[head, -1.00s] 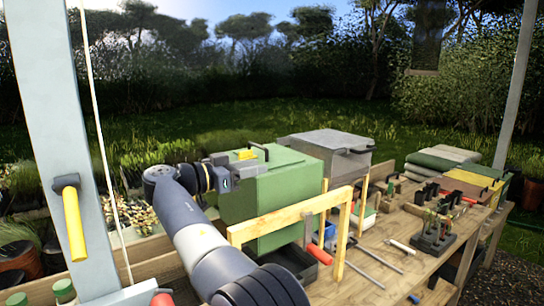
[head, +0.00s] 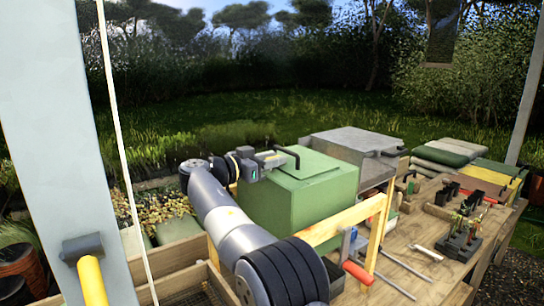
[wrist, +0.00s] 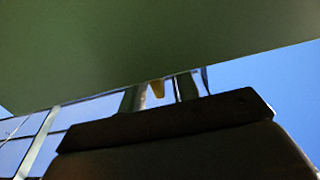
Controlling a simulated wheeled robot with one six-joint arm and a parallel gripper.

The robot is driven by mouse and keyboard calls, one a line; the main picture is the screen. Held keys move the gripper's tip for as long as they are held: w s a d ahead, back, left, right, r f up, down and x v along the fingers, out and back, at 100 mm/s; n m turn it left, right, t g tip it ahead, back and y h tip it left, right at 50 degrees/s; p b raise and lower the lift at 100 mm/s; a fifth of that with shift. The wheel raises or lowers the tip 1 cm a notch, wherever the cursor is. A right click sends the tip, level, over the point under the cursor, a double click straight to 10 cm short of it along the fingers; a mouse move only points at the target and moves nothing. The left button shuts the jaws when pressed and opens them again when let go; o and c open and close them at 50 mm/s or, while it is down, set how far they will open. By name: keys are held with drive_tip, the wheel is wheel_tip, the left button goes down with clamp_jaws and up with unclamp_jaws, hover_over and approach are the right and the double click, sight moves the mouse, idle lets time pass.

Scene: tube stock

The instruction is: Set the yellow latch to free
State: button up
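The yellow latch (wrist: 157,88) shows in the wrist view as a small yellow piece between my two fingers, under a large green surface. A gap shows on its right side; contact on its left cannot be told. My gripper (head: 278,159) is at the upper left edge of the green box (head: 300,195) in the head view. It also shows in the wrist view (wrist: 160,90), with its fingers apart. In the head view the latch is hardly visible beside the gripper, and its setting cannot be read.
A grey box (head: 345,145) stands behind the green one. A wooden frame (head: 340,222) and a red-handled tool (head: 358,273) are in front. The bench (head: 440,270) carries several small tools and racks. A pale post (head: 50,130) stands at the left.

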drive_tip(key=shift+d, duration=0.1)
drive_tip(key=shift+c, duration=0.4)
clamp_jaws()
drive_tip(key=shift+f+t+b, duration=0.15)
drive_tip(key=shift+t+b, duration=0.15)
drive_tip(key=shift+b, duration=0.45)
drive_tip(key=shift+n+y+b, duration=0.3)
drive_tip(key=shift+y+b, duration=0.1)
drive_tip(key=shift+b, duration=0.15)
drive_tip(key=t+b, duration=0.1)
drive_tip(key=b, duration=0.1)
drive_tip(key=n+t+y+b, duration=0.1)
drive_tip(key=b, duration=0.1)
drive_tip(key=shift+f+n, duration=0.2)
drive_tip(key=shift+n, duration=0.1)
drive_tip(key=n+t+y+b, duration=0.2)
drive_tip(key=b, duration=0.1)
drive_tip(key=n+t+y+b, duration=0.1)
drive_tip(key=y+b, duration=0.2)
drive_tip(key=b, duration=0.1)
drive_tip(key=shift+w+r+n+t+y, duration=0.1)
drive_tip(key=shift+r+n+t+y, duration=0.05)
drive_tip(key=shift+n+t+y, duration=0.2)
drive_tip(key=shift+a+r+n+t+y+b, duration=0.15)
drive_tip(key=shift+n+t+y+b, duration=0.2)
drive_tip(key=shift+n+y+b, duration=0.35)
drive_tip(key=shift+a+r+n+t+y+b, duration=0.1)
drive_tip(key=shift+n+t+y+b, duration=0.25)
drive_tip(key=shift+n+y, duration=0.6)
drive_tip(key=shift+y, duration=0.4)
